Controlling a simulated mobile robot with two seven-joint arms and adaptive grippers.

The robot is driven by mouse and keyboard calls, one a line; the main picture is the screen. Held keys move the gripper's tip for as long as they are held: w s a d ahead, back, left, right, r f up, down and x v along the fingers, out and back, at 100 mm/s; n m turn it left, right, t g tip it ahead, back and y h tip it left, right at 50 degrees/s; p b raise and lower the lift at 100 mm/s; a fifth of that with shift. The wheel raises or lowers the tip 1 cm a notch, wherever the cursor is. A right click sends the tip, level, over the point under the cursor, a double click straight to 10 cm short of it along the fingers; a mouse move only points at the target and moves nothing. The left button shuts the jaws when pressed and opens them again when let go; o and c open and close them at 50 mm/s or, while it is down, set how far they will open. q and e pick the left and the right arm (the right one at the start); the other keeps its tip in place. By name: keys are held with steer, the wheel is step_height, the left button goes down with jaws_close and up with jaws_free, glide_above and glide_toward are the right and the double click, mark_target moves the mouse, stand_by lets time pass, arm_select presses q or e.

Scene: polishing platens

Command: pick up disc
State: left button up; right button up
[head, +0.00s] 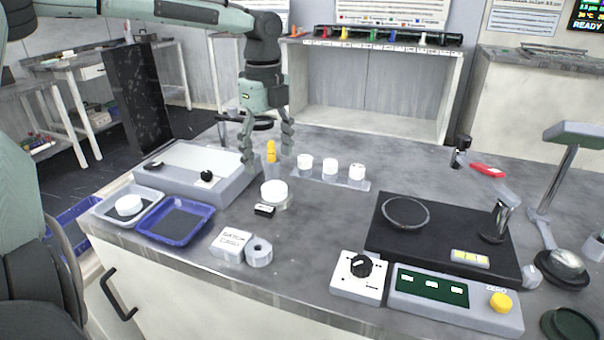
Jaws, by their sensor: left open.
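A white disc (129,205) lies in the pale tray (98,212) at the left front of the bench. Another round white piece (274,190) sits on a low round base near the bench middle. I cannot tell which of the two is the task's disc. My left gripper (268,158) is open and points down above the bench, behind the round white piece. My right gripper is not in view.
A blue tray (208,211) stands beside the pale tray, before a grey box with a black knob (207,177). Several white-capped containers (330,167) stand right of the gripper. A black platform (385,242) with a ring fills the right side. Bare bench lies at centre.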

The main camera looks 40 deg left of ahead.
mark_target(275, 187)
arm_select(q)
steer(key=shift+w, duration=0.4)
steer(key=shift+f, duration=0.3)
steer(key=shift+s+f, duration=0.15)
steer(key=shift+f, duration=0.75)
steer(key=f, duration=0.5)
steer(key=shift+w+a+f, duration=0.1)
steer(key=shift+w, duration=0.2)
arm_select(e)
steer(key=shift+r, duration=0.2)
arm_select(q)
steer(key=c, duration=1.4)
steer(key=shift+c, duration=0.2)
